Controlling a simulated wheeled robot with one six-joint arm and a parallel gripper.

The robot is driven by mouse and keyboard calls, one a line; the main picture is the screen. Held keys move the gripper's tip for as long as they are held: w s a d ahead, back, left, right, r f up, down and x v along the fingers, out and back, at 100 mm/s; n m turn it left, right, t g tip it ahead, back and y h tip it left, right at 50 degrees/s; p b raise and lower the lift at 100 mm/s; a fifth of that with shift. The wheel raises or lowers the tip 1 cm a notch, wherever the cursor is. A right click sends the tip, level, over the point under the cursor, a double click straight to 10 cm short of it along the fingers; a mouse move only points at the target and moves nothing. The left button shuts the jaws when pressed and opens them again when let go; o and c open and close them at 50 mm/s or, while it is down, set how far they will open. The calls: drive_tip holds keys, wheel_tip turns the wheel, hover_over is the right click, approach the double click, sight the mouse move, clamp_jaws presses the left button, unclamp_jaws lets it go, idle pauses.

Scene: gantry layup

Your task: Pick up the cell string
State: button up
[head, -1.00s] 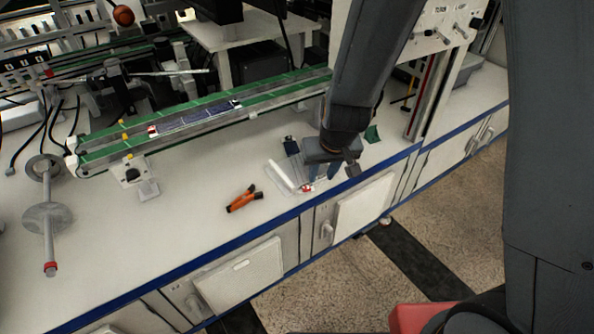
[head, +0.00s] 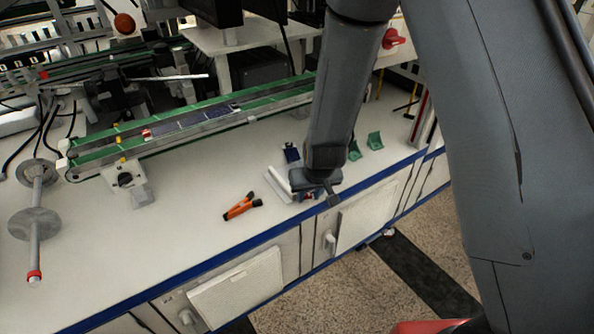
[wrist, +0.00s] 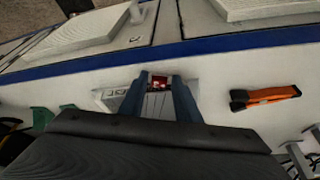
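A cell string lies on the worktop at the middle right in the head view, mostly covered by my gripper (head: 310,194). Its dark blue far end (head: 291,153) and a small red-and-white part near the counter edge show past it. In the wrist view, the string (wrist: 156,104) shows as a grey strip with dark lines and a red end, between the two blue fingers of my gripper (wrist: 157,76). The fingers are apart, one on each side. Whether they touch it cannot be told. Another dark blue string (head: 195,122) lies on the green-edged conveyor (head: 265,104).
Orange-handled pliers (head: 242,206) lie left of my gripper, also in the wrist view (wrist: 264,96). A white bar (head: 278,184) lies close beside the string. Green brackets (head: 374,140) stand to the right.

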clamp_jaws()
